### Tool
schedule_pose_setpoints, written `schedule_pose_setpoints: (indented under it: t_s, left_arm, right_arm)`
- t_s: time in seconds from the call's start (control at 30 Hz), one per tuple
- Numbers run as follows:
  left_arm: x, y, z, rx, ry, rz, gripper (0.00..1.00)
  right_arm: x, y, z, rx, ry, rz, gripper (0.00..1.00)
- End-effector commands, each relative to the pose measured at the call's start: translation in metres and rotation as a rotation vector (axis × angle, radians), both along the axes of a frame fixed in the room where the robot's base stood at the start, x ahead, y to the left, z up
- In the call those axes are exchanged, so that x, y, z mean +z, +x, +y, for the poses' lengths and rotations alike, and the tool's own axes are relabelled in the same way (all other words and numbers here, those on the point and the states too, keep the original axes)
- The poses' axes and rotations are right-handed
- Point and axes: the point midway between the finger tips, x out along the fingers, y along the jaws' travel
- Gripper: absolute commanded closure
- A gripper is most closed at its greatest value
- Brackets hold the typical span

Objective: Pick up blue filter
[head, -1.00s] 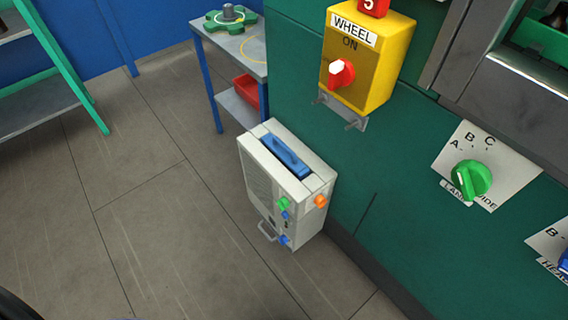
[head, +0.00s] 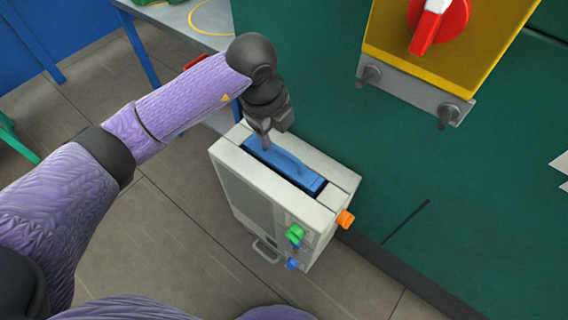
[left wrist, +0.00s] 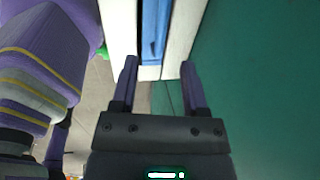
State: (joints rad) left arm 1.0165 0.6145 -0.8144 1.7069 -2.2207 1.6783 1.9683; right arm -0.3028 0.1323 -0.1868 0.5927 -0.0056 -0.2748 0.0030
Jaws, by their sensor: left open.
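The blue filter (head: 300,174) sits in the slot on top of a white box-shaped unit (head: 323,160), with a raised handle along it. In the left wrist view the filter (left wrist: 153,32) lies between white walls of the unit, ahead of the fingers. My left gripper (head: 266,137) is above the far end of the filter, pointing down. Its jaws are open with nothing between them, and in the left wrist view the fingertips (left wrist: 158,67) straddle the line of the filter. I cannot tell whether they touch the unit. My right gripper is not in view.
The unit stands on the grey floor beside a green wall (head: 470,190). A yellow switch box (head: 385,35) with a red knob juts from that wall, above right of the unit. A table (head: 190,22) stands behind my left arm.

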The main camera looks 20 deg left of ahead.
Motion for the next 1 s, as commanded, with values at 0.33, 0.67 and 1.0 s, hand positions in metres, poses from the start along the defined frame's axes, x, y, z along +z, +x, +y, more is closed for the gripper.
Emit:
schedule_pose_setpoints:
  t_s: [0.33, 0.67, 1.0]
  left_arm:
    - [-0.06, 0.011, -0.003, 0.01, 0.012, 0.0, 0.43]
    - [-0.094, 0.02, -0.006, 0.009, 0.01, -0.006, 0.43]
    - [-0.092, 0.02, -0.007, 0.009, 0.009, -0.005, 0.98]
  right_arm:
    - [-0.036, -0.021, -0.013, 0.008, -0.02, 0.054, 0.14]
    - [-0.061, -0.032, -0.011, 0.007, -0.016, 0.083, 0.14]
    - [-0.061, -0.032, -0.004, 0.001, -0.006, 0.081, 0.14]
